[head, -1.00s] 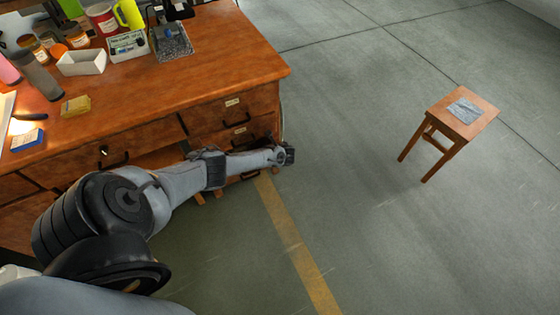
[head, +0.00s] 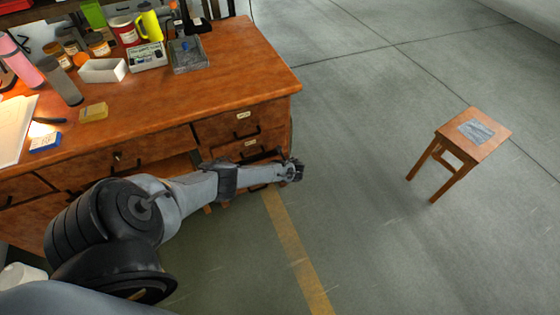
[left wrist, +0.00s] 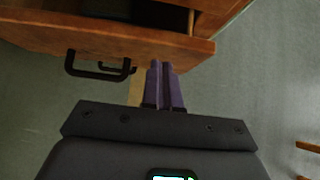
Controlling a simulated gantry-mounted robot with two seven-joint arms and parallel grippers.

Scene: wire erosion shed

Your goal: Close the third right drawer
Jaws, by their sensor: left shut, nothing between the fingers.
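The wooden desk (head: 180,85) has a stack of drawers at its right end. The top right drawer (head: 235,122) and the one below it (head: 243,148) look shut in the head view. Lower down, my left arm hides most of the stack. In the left wrist view a drawer (left wrist: 135,42) stands pulled out, its dark inside showing behind its front. A black handle (left wrist: 97,68) is on that front. My left gripper (left wrist: 166,85) is shut and empty, its purple fingertips at the lower right part of the drawer front; contact is unclear. It also shows in the head view (head: 298,171).
A small wooden stool (head: 475,140) with a grey sheet on it stands on the floor at right. The floor between desk and stool is clear, with a yellow line (head: 292,245). Jars, bottles, a white box (head: 102,70) and trays crowd the desk top.

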